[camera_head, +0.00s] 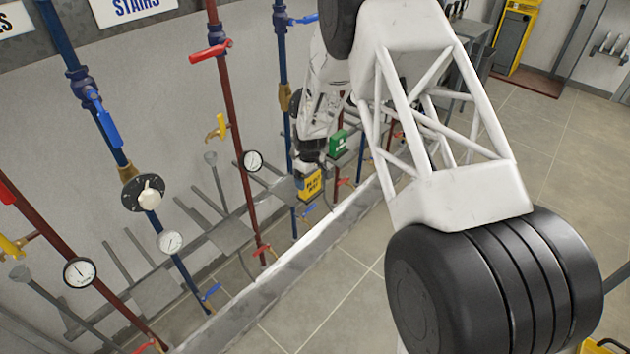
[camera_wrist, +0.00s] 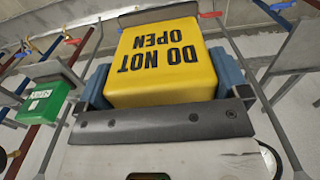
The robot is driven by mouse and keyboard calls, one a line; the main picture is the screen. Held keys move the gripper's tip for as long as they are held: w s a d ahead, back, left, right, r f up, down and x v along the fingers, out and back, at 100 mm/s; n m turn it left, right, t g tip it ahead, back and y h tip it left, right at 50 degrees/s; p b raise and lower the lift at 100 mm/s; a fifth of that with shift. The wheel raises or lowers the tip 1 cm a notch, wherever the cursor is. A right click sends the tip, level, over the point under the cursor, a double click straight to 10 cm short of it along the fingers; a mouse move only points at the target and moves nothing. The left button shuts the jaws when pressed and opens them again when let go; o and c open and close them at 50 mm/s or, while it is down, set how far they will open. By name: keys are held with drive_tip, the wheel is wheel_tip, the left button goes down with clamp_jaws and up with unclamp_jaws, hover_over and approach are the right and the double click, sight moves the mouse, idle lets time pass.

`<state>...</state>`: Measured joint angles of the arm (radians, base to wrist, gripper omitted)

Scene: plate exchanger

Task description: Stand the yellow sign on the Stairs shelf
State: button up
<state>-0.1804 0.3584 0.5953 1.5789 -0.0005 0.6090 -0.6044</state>
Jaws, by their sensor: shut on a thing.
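The yellow sign (camera_head: 313,184), a block with black lettering, is held in my gripper (camera_head: 308,170) in front of the pipe wall. In the wrist view the yellow sign (camera_wrist: 166,62) reads "DO NOT OPEN" upside down. The blue-grey fingers of my gripper (camera_wrist: 165,80) press on its two sides. A white "STAIRS" wall sign (camera_head: 136,8) is at the top left of the head view, cut by the edge. Grey shelf plates (camera_head: 230,237) run low along the wall. I cannot tell which one is the Stairs shelf.
A green block (camera_head: 338,143) stands just beyond the yellow sign; it also shows at left in the wrist view (camera_wrist: 43,102). Red and blue pipes with valves and gauges (camera_head: 170,242) rise along the wall. The tiled floor (camera_head: 340,300) is open at right.

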drive_tip(key=w+a+f, duration=0.3)
drive_tip(key=w+a, duration=0.4)
drive_tip(key=shift+w+a, duration=0.3)
idle(0.8)
drive_tip(key=shift+f, duration=0.6)
idle(0.7)
drive_tip(key=o, duration=0.6)
drive_tip(key=shift+o, duration=0.2)
wheel_tip(320, 180, up, 8)
drive_tip(key=shift+f, duration=0.1)
idle(0.4)
